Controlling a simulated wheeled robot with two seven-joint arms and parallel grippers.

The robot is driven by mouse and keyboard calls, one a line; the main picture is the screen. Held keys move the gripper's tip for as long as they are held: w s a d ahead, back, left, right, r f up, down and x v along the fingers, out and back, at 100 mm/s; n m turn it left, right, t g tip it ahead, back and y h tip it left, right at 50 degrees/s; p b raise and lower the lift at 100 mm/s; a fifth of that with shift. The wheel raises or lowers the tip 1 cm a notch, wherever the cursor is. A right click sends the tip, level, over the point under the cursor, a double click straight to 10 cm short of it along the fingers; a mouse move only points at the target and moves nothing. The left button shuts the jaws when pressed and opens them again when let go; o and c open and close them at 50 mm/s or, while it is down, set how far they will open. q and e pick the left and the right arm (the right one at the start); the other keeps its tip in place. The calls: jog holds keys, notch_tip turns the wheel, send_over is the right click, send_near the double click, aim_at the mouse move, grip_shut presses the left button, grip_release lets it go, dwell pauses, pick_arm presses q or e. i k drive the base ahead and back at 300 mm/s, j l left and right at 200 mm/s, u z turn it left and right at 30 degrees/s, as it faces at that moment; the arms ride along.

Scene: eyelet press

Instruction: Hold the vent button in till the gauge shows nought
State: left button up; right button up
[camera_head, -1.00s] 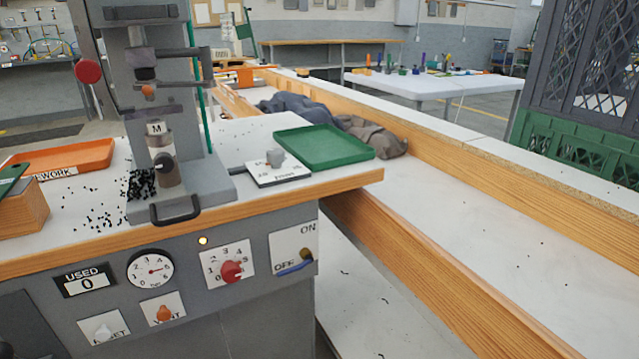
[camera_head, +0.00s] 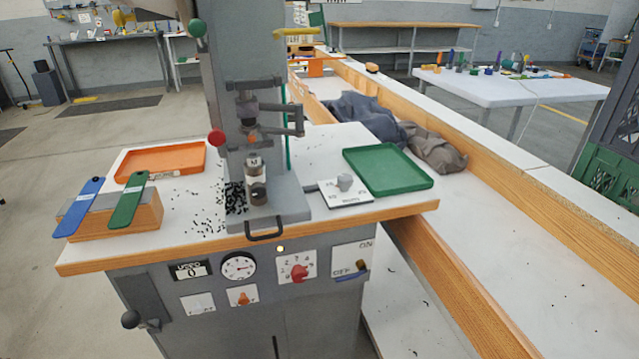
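The vent button (camera_head: 242,298) is a small orange knob on a white plate on the front of the grey press cabinet. The round white gauge (camera_head: 239,266) is just above it. Its needle points away from the left side of the dial, but the exact reading is too small to tell. Nothing touches the vent button. Neither of my grippers shows in the view.
The press (camera_head: 252,130) stands on the cabinet top, with an orange tray (camera_head: 161,160) left and a green tray (camera_head: 388,171) right. A red dial (camera_head: 299,272) and an on/off switch plate (camera_head: 351,262) are right of the gauge. A black-knobbed handle (camera_head: 131,319) sticks out at lower left.

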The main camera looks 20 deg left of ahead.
aim_at(242, 301)
jog(key=u, duration=1.1)
jog(key=k+j, duration=0.05)
